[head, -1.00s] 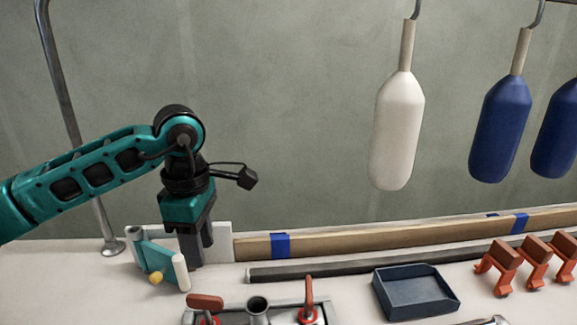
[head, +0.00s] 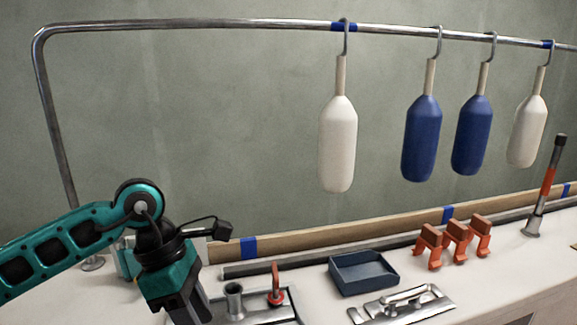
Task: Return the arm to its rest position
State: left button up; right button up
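My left arm comes in from the left, and its teal and black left gripper (head: 190,312) points down at the lower left of the head view. Its fingers run close to the bottom edge of the picture, over the left end of a metal plate with fittings. I cannot make out the gap between the fingertips or anything held there. My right arm and gripper are not in view.
White and blue fenders (head: 338,145) hang from a metal rail (head: 200,24). The bench holds a dark blue tray (head: 362,285), several orange clamps (head: 456,242), a metal handle plate (head: 404,305), a red-handled fitting (head: 275,290) and an upright orange-and-black rod (head: 546,190). Bench at right front is clear.

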pick_arm(q)
jog(key=s+d+r+n+h+p, duration=0.1)
jog(key=s+d+r+n+h, duration=0.2)
jog(key=d+n+h, duration=0.35)
jog(key=s+d+r+n+h+p, duration=0.1)
jog(key=s+d+r+n+h, duration=0.2)
jog(key=d+h, duration=0.6)
jog(key=w+a+f+n+t+y+p, duration=0.1)
jog(key=w+a+f+n+t+y, duration=0.3)
jog(key=n+t, duration=0.75)
jog(key=w+a+f+n+t+y+p, duration=0.1)
jog(key=w+a+f+n+t+y, duration=0.4)
jog(key=n, duration=1.2)
jog(key=s+a+f+n+g+y, duration=0.2)
jog(key=s+a+f+n+y, duration=0.2)
jog(key=f, duration=0.5)
jog(key=s+a+f+n+g+y, duration=0.2)
jog(key=s+a+f+n+y, duration=0.2)
jog(key=s+a+f+n, duration=0.2)
jog(key=s+f+n, duration=0.2)
jog(key=s+f, duration=0.1)
jog(key=s, duration=0.1)
jog(key=shift+s+a+n, duration=0.25)
jog(key=shift+s+n, duration=0.05)
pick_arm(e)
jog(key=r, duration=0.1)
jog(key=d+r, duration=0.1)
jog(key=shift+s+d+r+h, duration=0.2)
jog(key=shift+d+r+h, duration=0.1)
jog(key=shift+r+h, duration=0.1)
